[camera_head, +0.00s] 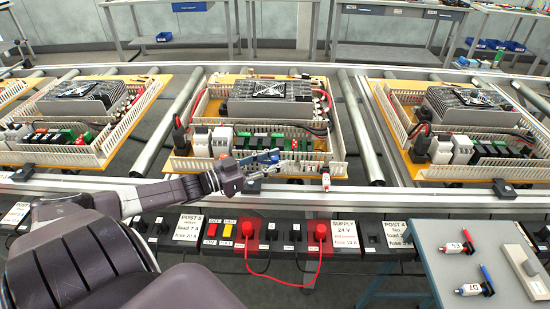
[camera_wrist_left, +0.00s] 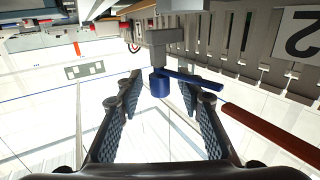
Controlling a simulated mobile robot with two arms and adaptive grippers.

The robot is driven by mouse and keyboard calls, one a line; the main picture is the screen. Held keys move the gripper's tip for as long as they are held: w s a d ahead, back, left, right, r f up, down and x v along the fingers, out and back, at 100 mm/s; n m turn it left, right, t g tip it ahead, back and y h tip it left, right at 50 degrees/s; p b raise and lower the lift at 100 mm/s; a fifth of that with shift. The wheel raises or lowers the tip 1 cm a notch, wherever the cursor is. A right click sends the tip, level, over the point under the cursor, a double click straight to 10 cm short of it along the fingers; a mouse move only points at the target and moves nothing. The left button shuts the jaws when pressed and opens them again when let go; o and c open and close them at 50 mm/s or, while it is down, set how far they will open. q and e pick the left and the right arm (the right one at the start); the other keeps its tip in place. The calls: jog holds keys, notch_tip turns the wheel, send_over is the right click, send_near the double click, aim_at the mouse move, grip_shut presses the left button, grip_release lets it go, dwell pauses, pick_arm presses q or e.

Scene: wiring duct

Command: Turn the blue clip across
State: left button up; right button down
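The blue clip (camera_wrist_left: 159,86) shows in the left wrist view as a short round blue knob with a flat blue bar (camera_wrist_left: 197,79) reaching right from it. It sits against a grey block (camera_wrist_left: 168,42) on the slotted duct wall. My left gripper (camera_wrist_left: 160,92) is open, its dark padded fingers apart on either side of the knob; I cannot tell whether either touches it. In the head view my left gripper (camera_head: 264,160) is at the front wall of the middle panel, where a small bit of blue (camera_head: 274,156) shows. My right gripper is not in view.
The middle panel (camera_head: 185,163) carries a fan unit (camera_head: 270,98) and relays inside slotted ducts. A red-brown bar (camera_wrist_left: 268,132) lies right of my fingers. Power supply posts with a red cable (camera_head: 319,262) stand in front. A side table (camera_head: 435,285) holds tagged pens.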

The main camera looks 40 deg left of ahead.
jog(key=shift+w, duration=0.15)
pick_arm(q)
jog(key=v, duration=1.2)
jog(key=shift+c, duration=0.6)
